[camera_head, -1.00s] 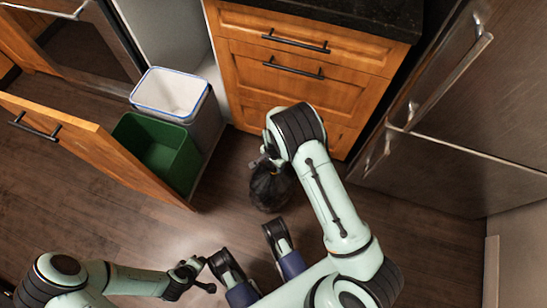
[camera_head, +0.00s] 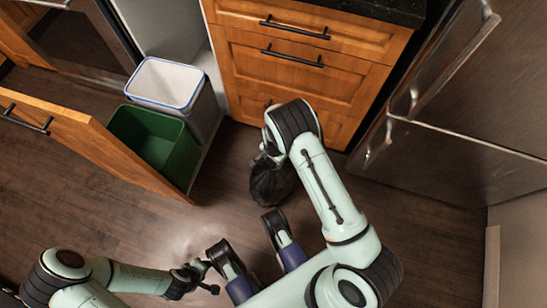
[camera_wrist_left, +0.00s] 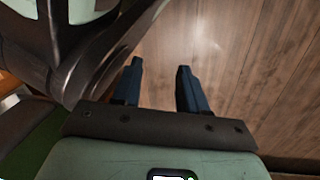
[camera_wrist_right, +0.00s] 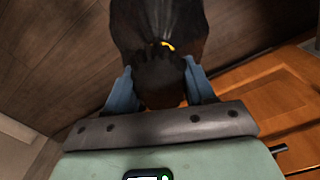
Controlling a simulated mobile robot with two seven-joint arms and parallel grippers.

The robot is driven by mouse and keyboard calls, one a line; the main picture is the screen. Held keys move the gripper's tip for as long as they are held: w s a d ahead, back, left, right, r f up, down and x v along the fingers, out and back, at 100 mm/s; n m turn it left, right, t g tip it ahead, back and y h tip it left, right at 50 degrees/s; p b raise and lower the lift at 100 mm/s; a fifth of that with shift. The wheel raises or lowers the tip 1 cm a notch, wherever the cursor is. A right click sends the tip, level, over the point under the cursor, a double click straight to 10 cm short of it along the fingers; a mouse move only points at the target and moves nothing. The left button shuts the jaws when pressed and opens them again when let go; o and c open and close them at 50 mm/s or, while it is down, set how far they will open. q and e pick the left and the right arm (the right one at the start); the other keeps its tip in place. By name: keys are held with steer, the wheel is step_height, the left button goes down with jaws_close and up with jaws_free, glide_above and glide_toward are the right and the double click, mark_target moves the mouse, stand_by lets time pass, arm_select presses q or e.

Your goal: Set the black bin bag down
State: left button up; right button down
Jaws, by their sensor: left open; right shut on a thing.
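The black bin bag (camera_head: 270,183) hangs below my right gripper (camera_head: 268,150), low over the wood floor in front of the drawers. Whether its bottom touches the floor cannot be told. In the right wrist view, the right gripper (camera_wrist_right: 163,88) is shut on the gathered neck of the bag (camera_wrist_right: 160,30), which has a yellow spot on it. My right forearm partly covers the gripper in the head view. My left gripper (camera_head: 207,279) is low at the left, away from the bag. In the left wrist view its fingers (camera_wrist_left: 160,68) are apart and empty.
A pulled-out cabinet front (camera_head: 90,145) holds a green bin (camera_head: 150,145) and a grey-white bin (camera_head: 165,85), left of the bag. Wooden drawers (camera_head: 300,65) stand behind, and a steel fridge (camera_head: 460,160) at the right. Floor (camera_head: 150,225) is clear at the left.

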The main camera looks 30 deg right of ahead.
steer(key=shift+c, duration=2)
jaws_free()
step_height(320, 180, up, 10)
steer(key=p, duration=0.3)
steer(key=shift+r, duration=0.1)
arm_select(q)
steer(key=w+d+r+t+p, duration=0.1)
steer(key=w+r+t, duration=0.1)
steer(key=w+r, duration=0.3)
steer(key=shift+d+r+m, duration=0.25)
steer(key=shift+r+m, duration=0.05)
steer(key=shift+r, duration=0.35)
arm_select(e)
steer(key=s+a+f+n+t, duration=0.1)
steer(key=s+a+f+n, duration=0.1)
steer(key=s, duration=0.3)
steer(key=s+a+f+n+t+y, duration=0.1)
steer(key=s+n, duration=0.3)
steer(key=s, duration=0.2)
steer(key=s+a+f+n+t+y, duration=0.1)
steer(key=s+a+f+n, duration=0.1)
steer(key=s, duration=0.3)
steer(key=shift+s+a+f+n, duration=0.25)
steer(key=shift+a+f+n, duration=0.05)
steer(key=shift+n, duration=0.5)
